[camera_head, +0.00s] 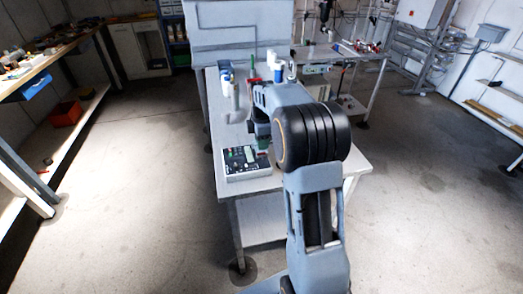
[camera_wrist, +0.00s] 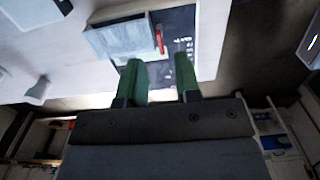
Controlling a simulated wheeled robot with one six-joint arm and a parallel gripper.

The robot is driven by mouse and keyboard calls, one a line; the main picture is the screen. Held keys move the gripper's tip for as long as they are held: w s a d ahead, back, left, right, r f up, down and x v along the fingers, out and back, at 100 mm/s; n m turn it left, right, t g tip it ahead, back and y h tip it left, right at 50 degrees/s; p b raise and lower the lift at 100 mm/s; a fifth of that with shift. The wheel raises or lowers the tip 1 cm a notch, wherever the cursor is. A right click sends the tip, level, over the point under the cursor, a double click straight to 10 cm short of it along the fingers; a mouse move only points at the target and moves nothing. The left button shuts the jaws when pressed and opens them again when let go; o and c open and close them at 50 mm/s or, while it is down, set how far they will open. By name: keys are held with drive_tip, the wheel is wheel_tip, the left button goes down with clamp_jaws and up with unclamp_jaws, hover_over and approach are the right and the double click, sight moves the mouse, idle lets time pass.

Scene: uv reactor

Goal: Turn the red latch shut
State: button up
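The red latch (camera_wrist: 159,39) is a small narrow red bar in the wrist view. It sits at the edge of a pale grey panel (camera_wrist: 122,38), beside a black surface with white markings (camera_wrist: 184,28). My gripper (camera_wrist: 158,60) has two green fingers, spread apart with nothing visible between them. The latch appears just beyond the gap between the fingertips, and I see no contact. In the head view my arm largely hides the gripper, and I cannot clearly pick out the latch there.
A control box with a display (camera_head: 246,162) lies on the near end of the white table (camera_head: 228,186). White and blue bottles (camera_head: 225,80) stand farther back on the table. A workbench (camera_head: 58,62) is at the left. Open floor (camera_head: 130,180) lies between them.

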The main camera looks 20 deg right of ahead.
sight(262, 152)
drive_tip(key=shift+f, duration=2.05)
drive_tip(key=shift+c, duration=0.2)
clamp_jaws()
